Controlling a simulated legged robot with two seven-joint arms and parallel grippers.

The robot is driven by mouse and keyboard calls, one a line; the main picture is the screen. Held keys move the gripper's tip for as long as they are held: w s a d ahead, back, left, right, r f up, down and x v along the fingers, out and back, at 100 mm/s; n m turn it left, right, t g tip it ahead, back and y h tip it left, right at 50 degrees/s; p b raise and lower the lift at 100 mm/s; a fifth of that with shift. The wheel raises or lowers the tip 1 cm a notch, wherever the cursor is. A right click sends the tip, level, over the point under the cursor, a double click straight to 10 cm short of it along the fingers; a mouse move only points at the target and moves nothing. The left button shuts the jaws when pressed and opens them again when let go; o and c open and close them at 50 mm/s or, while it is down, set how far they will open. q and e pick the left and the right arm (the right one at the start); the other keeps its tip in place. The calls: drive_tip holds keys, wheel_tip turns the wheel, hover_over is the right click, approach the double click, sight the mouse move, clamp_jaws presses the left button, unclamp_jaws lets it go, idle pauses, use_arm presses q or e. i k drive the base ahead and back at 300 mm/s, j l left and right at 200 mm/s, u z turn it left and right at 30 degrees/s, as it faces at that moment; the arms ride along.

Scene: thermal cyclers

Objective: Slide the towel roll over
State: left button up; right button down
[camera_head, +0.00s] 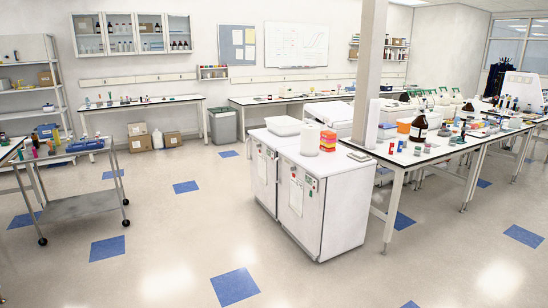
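A white towel roll (310,138) stands upright on top of a white under-counter cabinet (326,182) near the middle of the view. An orange-red box (328,141) stands close to its right. Neither of my grippers shows in the head view, and the cabinet is some distance ahead across the floor.
A white container (283,126) sits behind the towel roll. A lab table (437,148) with bottles and small items adjoins on the right, beside a pillar (368,65). A metal cart (82,206) stands at left. The floor (170,250) ahead is clear.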

sight(309, 132)
drive_tip(key=i, duration=5.45)
